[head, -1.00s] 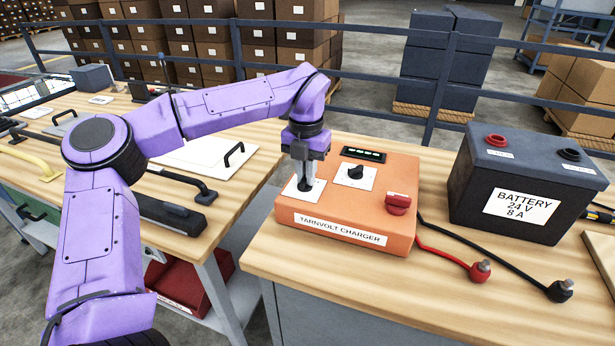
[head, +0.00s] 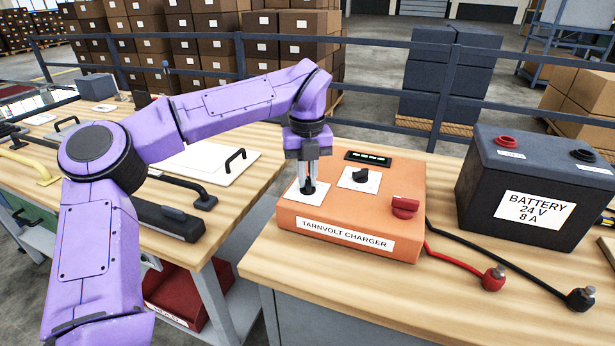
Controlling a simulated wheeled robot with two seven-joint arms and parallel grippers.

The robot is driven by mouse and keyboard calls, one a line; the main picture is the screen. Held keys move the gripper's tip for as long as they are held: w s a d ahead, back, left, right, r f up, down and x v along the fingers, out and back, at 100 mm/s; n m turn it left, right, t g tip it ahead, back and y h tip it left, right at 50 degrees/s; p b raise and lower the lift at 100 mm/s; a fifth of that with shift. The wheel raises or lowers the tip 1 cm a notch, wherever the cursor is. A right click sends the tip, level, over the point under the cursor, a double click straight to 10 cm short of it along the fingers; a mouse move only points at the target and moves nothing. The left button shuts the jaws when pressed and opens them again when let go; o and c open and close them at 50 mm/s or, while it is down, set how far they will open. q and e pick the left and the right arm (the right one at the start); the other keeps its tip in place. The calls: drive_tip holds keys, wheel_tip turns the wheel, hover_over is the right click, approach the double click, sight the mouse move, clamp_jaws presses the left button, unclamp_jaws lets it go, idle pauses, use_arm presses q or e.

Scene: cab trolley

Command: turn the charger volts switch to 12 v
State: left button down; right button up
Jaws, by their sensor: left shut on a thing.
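The orange Tarnvolt charger (head: 345,222) sits on the wooden bench. Its top has a black knob (head: 361,175) on a white plate at the middle, and a second white plate (head: 293,193) at the left. My left gripper (head: 308,188) points straight down over the left plate, its fingers shut on a black knob there. The fingers hide most of that knob and its marks, so I cannot read its setting. A red switch (head: 405,206) is at the charger's right. My right gripper is not in view.
A dark battery (head: 525,185) labelled 24 V 8 A stands to the right. Red (head: 492,278) and black (head: 581,298) clamp leads lie on the bench. A second bench with handles and a white panel (head: 212,162) is at the left.

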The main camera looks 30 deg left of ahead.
sight(307, 179)
use_arm(q)
drive_tip(key=shift+r, duration=0.1)
drive_tip(key=c, duration=1.2)
unclamp_jaws()
drive_tip(key=shift+o, duration=0.2)
wheel_tip(307, 179, up, 11)
drive_tip(key=p, duration=0.1)
drive_tip(key=shift+f, duration=0.2)
